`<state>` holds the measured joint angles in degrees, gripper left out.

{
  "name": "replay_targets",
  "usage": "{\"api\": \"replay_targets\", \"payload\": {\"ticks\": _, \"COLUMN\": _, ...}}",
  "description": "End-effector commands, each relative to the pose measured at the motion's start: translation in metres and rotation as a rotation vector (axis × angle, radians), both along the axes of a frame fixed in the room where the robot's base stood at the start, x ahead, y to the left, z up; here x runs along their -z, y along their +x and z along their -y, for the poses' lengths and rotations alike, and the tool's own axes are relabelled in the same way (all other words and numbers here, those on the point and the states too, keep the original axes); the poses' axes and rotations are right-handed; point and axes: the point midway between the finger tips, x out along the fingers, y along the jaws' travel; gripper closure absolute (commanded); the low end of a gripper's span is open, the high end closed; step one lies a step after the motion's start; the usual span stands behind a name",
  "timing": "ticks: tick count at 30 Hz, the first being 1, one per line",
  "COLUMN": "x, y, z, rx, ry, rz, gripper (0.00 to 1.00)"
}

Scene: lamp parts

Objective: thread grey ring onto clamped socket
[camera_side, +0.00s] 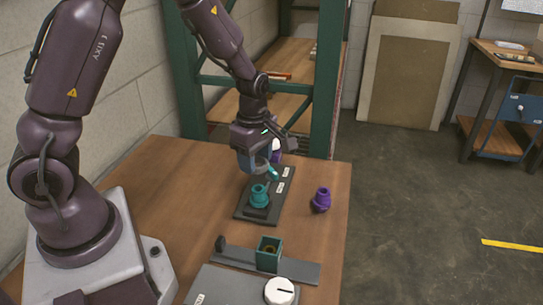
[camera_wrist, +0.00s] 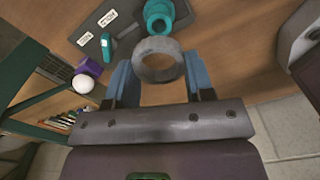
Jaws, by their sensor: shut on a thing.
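In the wrist view, the grey ring (camera_wrist: 140,68) sits between the two blue fingers of my gripper (camera_wrist: 160,66). The fingers are shut on its sides. The teal socket (camera_wrist: 155,12) lies just beyond the ring, partly cut off by the top edge, with a visible opening. In the side view, the socket (camera_side: 259,197) stands upright on a dark base plate (camera_side: 247,211). My gripper (camera_side: 258,164) is above it and slightly behind. The ring is hard to make out there, and I see no contact between ring and socket.
A teal lever (camera_wrist: 106,46) and white labels are on the plate. A purple part with a white bulb (camera_wrist: 84,84) stands beyond it. A loose purple part (camera_side: 320,201) is right of the plate. A green square box (camera_side: 269,252) and a white dial (camera_side: 279,291) are nearer.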

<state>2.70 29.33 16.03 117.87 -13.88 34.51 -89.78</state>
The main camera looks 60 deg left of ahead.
Motion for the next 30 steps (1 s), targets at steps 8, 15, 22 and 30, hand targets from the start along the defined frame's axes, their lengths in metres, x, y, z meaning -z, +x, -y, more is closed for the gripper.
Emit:
{"api": "replay_targets", "payload": {"ticks": 8, "x": 0.020, "y": -0.001, "z": 0.000, "rx": -0.001, "ry": 0.000, "rz": -0.003, "gripper": 0.73}}
{"api": "replay_targets", "payload": {"ticks": 15, "x": 0.039, "y": 0.000, "z": 0.000, "rx": 0.000, "ry": 0.001, "rz": -0.001, "gripper": 0.73}}
{"api": "replay_targets", "payload": {"ticks": 22, "x": 0.048, "y": 0.000, "z": 0.000, "rx": 0.000, "ry": 0.000, "rz": 0.000, "gripper": 0.73}}
{"api": "replay_targets", "payload": {"ticks": 30, "x": 0.049, "y": 0.000, "z": 0.000, "rx": 0.001, "ry": 0.000, "rz": 0.000, "gripper": 0.73}}
